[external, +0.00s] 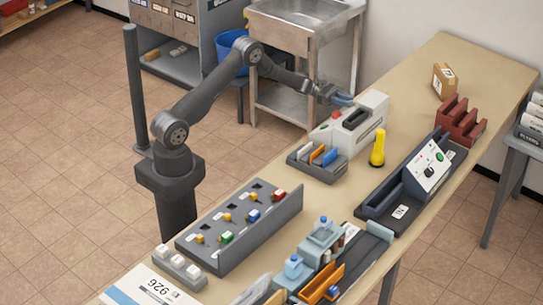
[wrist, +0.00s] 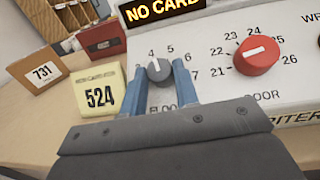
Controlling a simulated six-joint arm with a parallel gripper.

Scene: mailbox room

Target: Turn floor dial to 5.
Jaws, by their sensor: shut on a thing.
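The floor dial (wrist: 159,70) is a small grey knob on the white card writer's panel in the wrist view, with numbers including 4, 5 and 6 around its top. Its white mark points up and slightly left, seemingly near the 4. My gripper (wrist: 161,78) has its two blue fingers on either side of the dial, shut on it. In the external view my gripper (external: 342,100) reaches the white card writer (external: 362,122) at the far part of the table; the dial is hidden there. The word FLOOR is partly covered by my fingers.
A red dial (wrist: 256,54), numbered 21 to 26, sits right of the floor dial. A NO CARD display (wrist: 163,10) is above. A yellow 524 note (wrist: 100,94) and a 731 box (wrist: 42,73) stand left. A yellow flashlight-like object (external: 377,148) stands beside the writer.

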